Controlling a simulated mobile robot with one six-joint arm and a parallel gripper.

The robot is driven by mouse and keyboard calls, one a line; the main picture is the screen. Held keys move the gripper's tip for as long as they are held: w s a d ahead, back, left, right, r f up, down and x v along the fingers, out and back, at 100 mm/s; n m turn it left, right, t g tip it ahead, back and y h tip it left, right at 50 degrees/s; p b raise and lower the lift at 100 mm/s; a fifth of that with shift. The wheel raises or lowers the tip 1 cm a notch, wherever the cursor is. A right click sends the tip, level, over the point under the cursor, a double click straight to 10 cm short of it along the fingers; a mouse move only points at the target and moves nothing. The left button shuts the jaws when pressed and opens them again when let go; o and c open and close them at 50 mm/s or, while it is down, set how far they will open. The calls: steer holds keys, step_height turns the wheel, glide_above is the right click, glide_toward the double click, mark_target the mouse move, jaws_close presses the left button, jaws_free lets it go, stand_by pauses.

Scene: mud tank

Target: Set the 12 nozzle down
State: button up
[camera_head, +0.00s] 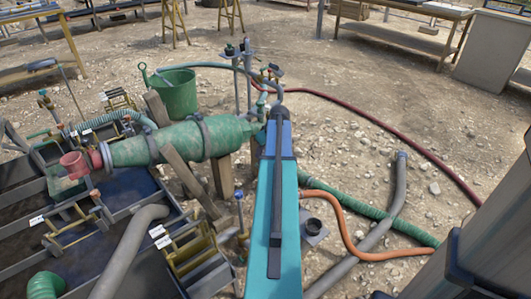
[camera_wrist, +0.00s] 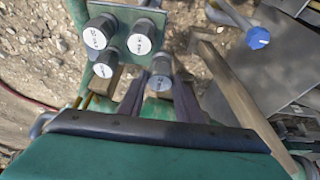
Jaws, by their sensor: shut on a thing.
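In the wrist view a grey-capped nozzle (camera_wrist: 161,69) sits between the two dark fingers of my gripper (camera_wrist: 158,88), which is shut on it. Its cap mark is small and hard to read; I take it for the 12 nozzle. It appears just beside the near right corner of a grey-green plate (camera_wrist: 122,14). I cannot tell its height above the plate. Several other capped nozzles stand on the plate, including one at the left (camera_wrist: 97,33) and one at the right (camera_wrist: 141,38). In the head view my teal arm hides the gripper and held nozzle.
In the head view, a small stand (camera_head: 235,53) carries dark pieces behind a green bucket (camera_head: 179,93). A green hopper (camera_head: 185,140) lies left of my arm. Hoses (camera_head: 360,252) cross the ground at right. A blue-capped part (camera_wrist: 257,38) and wooden beam (camera_wrist: 240,105) are right in the wrist view.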

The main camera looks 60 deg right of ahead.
steer(key=shift+w+d+f, duration=0.1)
steer(key=shift+w+d, duration=0.15)
steer(key=shift+d, duration=0.4)
steer(key=shift+w+d+f, duration=0.1)
steer(key=shift+w+d, duration=0.15)
steer(key=shift+d, duration=0.4)
steer(key=shift+w+d, duration=0.25)
steer(key=shift+d, duration=0.4)
steer(key=shift+d+b, duration=0.15)
steer(key=shift+b, duration=0.15)
steer(key=shift+w+d+f+b, duration=0.15)
steer(key=shift+f+b, duration=0.15)
steer(key=shift+f, duration=0.6)
steer(key=shift+d+f+b, duration=0.1)
steer(key=shift+f+b, duration=0.2)
steer(key=shift+f, duration=0.6)
steer(key=shift+f, duration=0.1)
steer(key=o, duration=1.1)
steer(key=p+v, duration=0.2)
steer(key=v, duration=1)
steer(key=shift+p, duration=0.4)
